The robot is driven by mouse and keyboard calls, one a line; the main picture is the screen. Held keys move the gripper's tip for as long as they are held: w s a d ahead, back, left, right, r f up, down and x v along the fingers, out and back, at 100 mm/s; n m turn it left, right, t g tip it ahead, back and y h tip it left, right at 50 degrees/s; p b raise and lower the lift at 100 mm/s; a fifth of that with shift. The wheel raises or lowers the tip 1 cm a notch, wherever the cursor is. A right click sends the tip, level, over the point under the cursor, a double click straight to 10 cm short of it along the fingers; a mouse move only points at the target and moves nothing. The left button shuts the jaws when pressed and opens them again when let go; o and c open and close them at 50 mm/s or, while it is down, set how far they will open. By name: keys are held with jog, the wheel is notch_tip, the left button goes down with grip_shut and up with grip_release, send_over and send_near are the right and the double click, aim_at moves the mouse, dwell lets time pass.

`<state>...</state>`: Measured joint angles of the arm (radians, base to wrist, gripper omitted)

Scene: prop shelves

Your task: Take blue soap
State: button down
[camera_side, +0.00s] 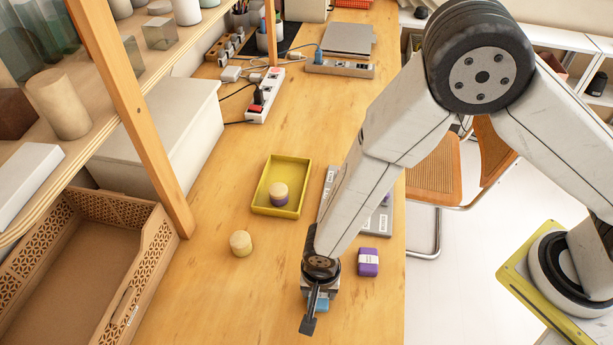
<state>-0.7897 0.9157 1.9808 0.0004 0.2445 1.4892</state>
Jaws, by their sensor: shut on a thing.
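A blue soap (321,305) shows at the lower middle of the side view, low over the wooden table near its front edge. My gripper (315,298) points down there and is shut on the blue soap. The gripper and its dark finger hide part of the soap. I cannot tell whether the soap touches the table.
A purple soap (368,262) lies right of my gripper. A grey tray (376,222) is partly behind my arm. A yellow tray (262,203) holds a round two-tone piece (278,193). A beige cylinder (241,243) stands left. A brown crate (150,262) is further left.

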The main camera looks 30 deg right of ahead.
jog(key=shift+r, duration=0.65)
jog(key=s+d+r, duration=0.8)
jog(key=s+r, duration=0.3)
jog(key=shift+s+r, duration=0.15)
jog(key=shift+s, duration=0.05)
jog(key=shift+d, duration=0.1)
jog(key=shift+w, duration=0.1)
